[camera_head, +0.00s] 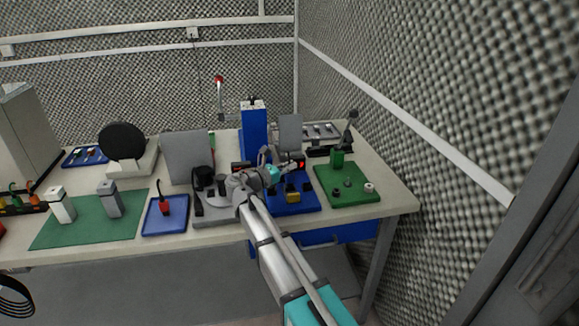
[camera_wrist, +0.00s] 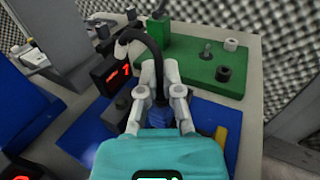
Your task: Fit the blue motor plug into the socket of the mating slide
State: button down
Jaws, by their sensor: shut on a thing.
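My gripper (camera_wrist: 160,92) is shut on the blue motor plug (camera_wrist: 158,94) in the wrist view. The plug is mostly hidden between the fingers, and a black cable (camera_wrist: 136,36) arches from it. In the head view my gripper (camera_head: 274,172) is over the blue base plate (camera_head: 286,208), which also shows in the wrist view (camera_wrist: 90,142). A grey block (camera_wrist: 121,106) sits on this plate left of the fingers. A yellow block (camera_head: 293,196) is on the plate's front part. I cannot tell the mating slide's socket apart, nor whether the plug touches it.
A green board (camera_head: 345,195) with a green block and small round parts lies to the right. A tall blue column (camera_head: 254,130) stands behind. A blue tray (camera_head: 166,226) with a red plug (camera_head: 165,208) is left. A display with red digits (camera_wrist: 118,72) stands near my fingers.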

jog(key=shift+f+b, duration=0.35)
jog(key=shift+f, duration=0.1)
jog(key=c, duration=0.7)
grip_release()
jog(key=shift+v, duration=6)
